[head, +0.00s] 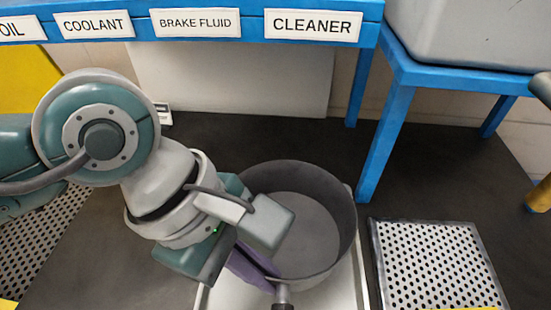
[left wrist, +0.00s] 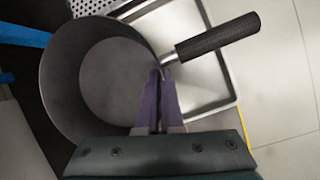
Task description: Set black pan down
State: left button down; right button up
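The black pan (head: 328,225), dark grey inside, is upright at the lower middle of the head view. It also fills the left of the left wrist view (left wrist: 58,95), with its black handle (left wrist: 218,38) pointing to the upper right. My left gripper (left wrist: 161,75) has its purple fingers close together on the pan's wall near the handle, with the rim between them. The pan is over a white tray (head: 350,292); I cannot tell whether it touches the tray's floor. In the head view my left wrist hides part of the pan's left side. My right gripper is not in view.
A perforated plate (head: 435,265) lies right of the tray, and another (head: 45,235) lies at the left. A blue rack with labels (head: 313,26) stands behind. A blue stand (head: 388,125) holds a grey bin (head: 465,35). Dark floor around the stand is clear.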

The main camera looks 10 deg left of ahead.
pick_arm(q)
jog(key=shift+f, duration=2.25)
jog(key=shift+b, duration=0.3)
